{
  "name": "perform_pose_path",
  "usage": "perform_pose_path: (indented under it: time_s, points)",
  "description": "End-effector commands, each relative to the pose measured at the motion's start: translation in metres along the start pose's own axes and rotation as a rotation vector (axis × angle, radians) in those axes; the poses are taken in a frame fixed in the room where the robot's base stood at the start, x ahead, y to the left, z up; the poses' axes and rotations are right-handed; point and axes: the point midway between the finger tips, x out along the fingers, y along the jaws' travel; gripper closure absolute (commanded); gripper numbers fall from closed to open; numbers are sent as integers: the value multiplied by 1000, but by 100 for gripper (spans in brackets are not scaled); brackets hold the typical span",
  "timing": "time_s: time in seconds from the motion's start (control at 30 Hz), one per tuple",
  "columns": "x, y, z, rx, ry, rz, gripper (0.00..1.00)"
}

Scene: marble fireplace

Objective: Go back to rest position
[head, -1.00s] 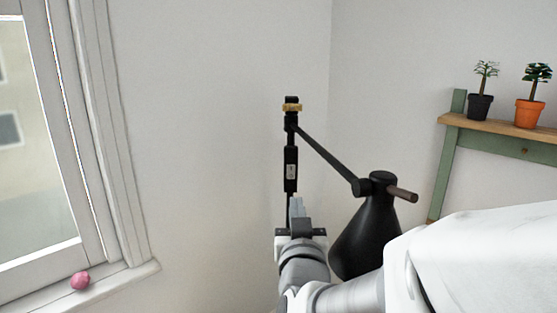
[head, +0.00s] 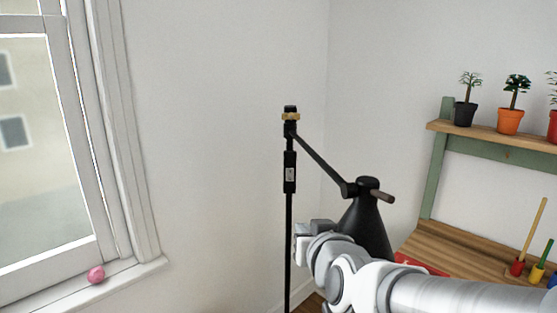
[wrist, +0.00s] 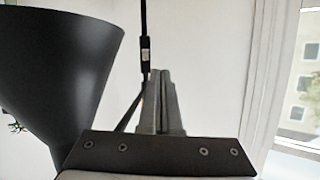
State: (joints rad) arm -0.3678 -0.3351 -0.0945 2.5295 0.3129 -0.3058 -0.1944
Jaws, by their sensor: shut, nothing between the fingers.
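My gripper (wrist: 160,75) shows in the wrist view with its two fingers together and nothing between them. In the head view my arm comes in from the lower right, and its far end sits just left of the black lamp shade (head: 365,228). The fingers are hard to make out there. In the wrist view the lamp shade (wrist: 60,70) is large and close on the left, and the lamp's thin pole (wrist: 143,25) rises behind the fingertips.
The lamp pole (head: 289,220) stands near the room corner. A window (head: 50,150) with a pink ball (head: 96,275) on its sill (head: 130,279) is at left. A green and wood shelf unit (head: 440,150) with potted plants (head: 511,105) is at right. Open wall lies between window and lamp.

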Motion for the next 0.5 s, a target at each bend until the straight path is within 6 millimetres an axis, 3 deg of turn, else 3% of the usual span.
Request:
perform_pose_path:
  time_s: [0.13,0.5]
  points:
    - [-33,9,0,5,-151,-9,100]
    - [-138,45,31,9,-556,95,100]
